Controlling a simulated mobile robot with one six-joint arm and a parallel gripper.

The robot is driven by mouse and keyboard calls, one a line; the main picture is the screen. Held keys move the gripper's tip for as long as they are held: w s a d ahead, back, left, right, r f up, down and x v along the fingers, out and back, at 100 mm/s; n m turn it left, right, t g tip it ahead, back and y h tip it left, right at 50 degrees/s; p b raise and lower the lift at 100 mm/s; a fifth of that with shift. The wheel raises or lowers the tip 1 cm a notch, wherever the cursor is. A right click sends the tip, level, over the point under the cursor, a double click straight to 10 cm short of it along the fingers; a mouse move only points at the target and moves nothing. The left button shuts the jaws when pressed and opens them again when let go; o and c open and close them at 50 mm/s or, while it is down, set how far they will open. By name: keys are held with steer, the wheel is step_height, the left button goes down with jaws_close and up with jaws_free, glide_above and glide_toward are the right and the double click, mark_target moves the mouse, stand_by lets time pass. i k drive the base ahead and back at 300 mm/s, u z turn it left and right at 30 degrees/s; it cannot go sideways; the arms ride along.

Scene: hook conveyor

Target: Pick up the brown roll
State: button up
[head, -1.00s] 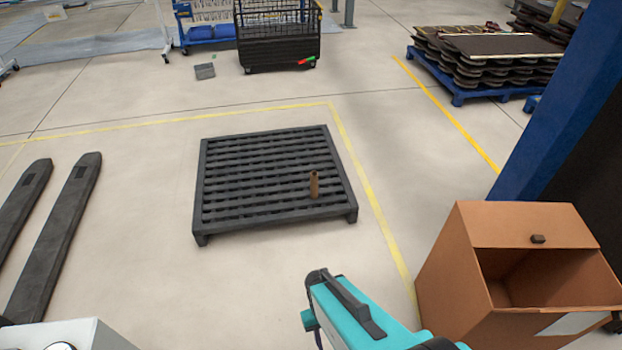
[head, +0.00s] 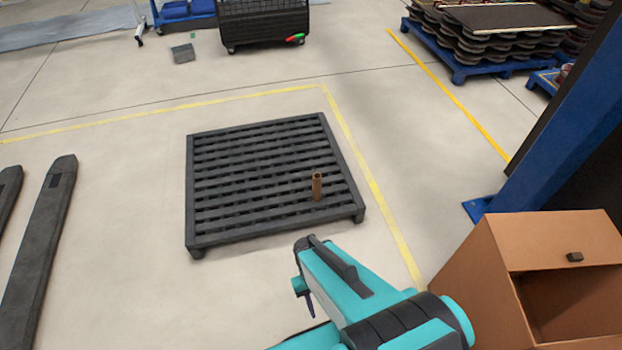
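The brown roll (head: 317,187) stands upright on the black slatted pallet (head: 225,239), near its right front part. The pallet lies on the floor in the middle of the head view. My teal and black arm reaches in from the bottom, in front of the pallet and apart from the roll. At its end a small dark tip (head: 310,304) points down, but the gripper fingers cannot be made out. Nothing is seen in its hold.
A cardboard box (head: 556,238) with an open front stands at lower right, beside a blue post (head: 560,140). Dark forks (head: 45,240) lie on the floor at left. A black mesh cart (head: 265,22) and a blue pallet of stacked dark pieces (head: 480,62) stand behind. Floor around the pallet is clear.

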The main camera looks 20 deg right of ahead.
mark_target(317, 177)
steer(key=i, duration=0.45)
steer(key=z, duration=0.85)
steer(key=k, duration=0.15)
steer(key=u, duration=2.75)
steer(key=i, duration=0.6)
steer(key=u, duration=0.05)
steer(key=k, duration=0.15)
steer(key=u, duration=0.15)
